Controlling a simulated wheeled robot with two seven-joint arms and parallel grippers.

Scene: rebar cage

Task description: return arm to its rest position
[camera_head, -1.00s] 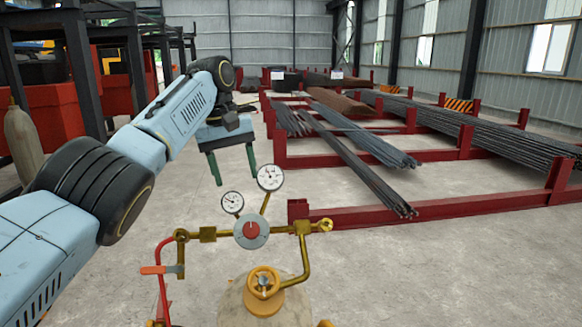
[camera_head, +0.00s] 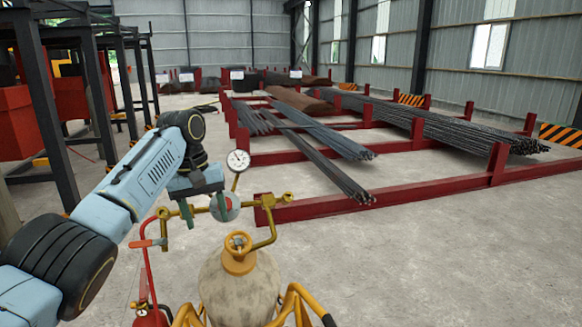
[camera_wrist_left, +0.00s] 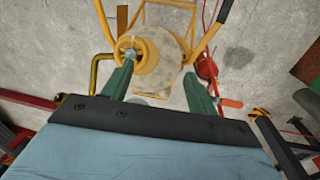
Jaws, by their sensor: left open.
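My left arm comes in from the left in the head view. Its left gripper (camera_head: 205,212) has two green fingers spread apart with nothing between them. In the picture it overlaps the regulator (camera_head: 224,208) and hides one gauge; I cannot tell the exact gap. A beige gas cylinder (camera_head: 240,292) with a yellow valve wheel (camera_head: 238,248) stands just in front. In the left wrist view the open fingers (camera_wrist_left: 160,70) point toward the cylinder top (camera_wrist_left: 172,48) and its valve wheel (camera_wrist_left: 138,55). My right gripper is not in view.
A round gauge (camera_head: 238,160) and brass pipes (camera_head: 266,240) rise above the cylinder, with an orange lever (camera_head: 143,243) at left. A yellow frame (camera_head: 292,300) surrounds the cylinder. Red racks (camera_head: 330,205) hold rebar bundles (camera_head: 325,165) behind. The concrete floor (camera_head: 450,260) at right is clear.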

